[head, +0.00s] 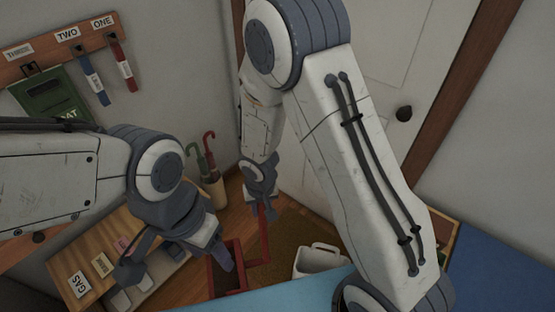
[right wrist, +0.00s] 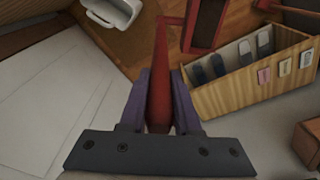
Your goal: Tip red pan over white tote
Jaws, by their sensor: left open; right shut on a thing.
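The red pan (head: 240,277) is at the lower middle of the head view, with a dark inside and a long red handle. My right gripper (head: 262,196) is shut on that handle. In the right wrist view the handle (right wrist: 160,75) runs up between both fingers, and part of the pan (right wrist: 186,35) shows at the top. The white tote (head: 318,261) stands to the right of the pan, apart from it in the picture; it also shows in the right wrist view (right wrist: 98,13). My left gripper (head: 178,262) is open, its fingers spread left of the pan, partly over it.
A wooden box (head: 105,265) with labels and slippers lies at lower left. An umbrella stand (head: 214,190) is in the corner behind. A brown mat (head: 292,232) lies near the white door (head: 425,60). Hooks with tags (head: 92,80) hang on the left wall.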

